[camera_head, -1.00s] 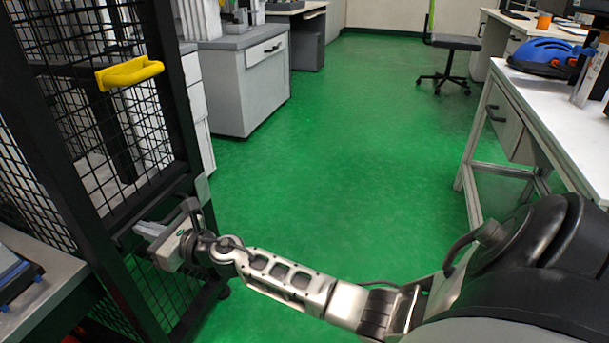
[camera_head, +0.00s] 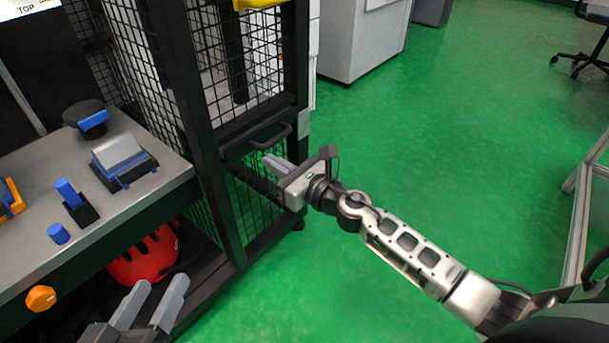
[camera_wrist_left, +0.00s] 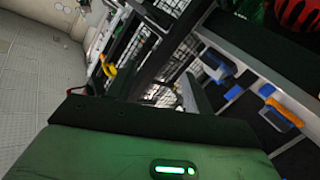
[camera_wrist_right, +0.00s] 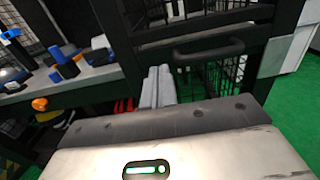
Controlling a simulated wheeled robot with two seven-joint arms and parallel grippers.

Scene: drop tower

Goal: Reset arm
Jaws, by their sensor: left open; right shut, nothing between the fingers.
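My right gripper (camera_head: 277,164) is shut and empty, just in front of the mesh cage door (camera_head: 243,125). Its closed fingers also show in the right wrist view (camera_wrist_right: 158,78). The door's black handle (camera_head: 270,138) lies close to the fingertips, up and to the right in the right wrist view (camera_wrist_right: 208,52); the gripper does not hold it. My left gripper (camera_head: 154,292) is open and empty at the bottom of the head view, in front of the bench. The rest of the left arm is out of that view.
A grey bench (camera_head: 92,240) at left carries a black-and-blue device (camera_head: 122,163), a blue block in a black holder (camera_head: 72,200) and a blue cylinder (camera_head: 58,234). An orange knob (camera_head: 40,298) is on its front. A red helmet (camera_head: 145,258) sits underneath. Green floor (camera_head: 400,150) at right is free.

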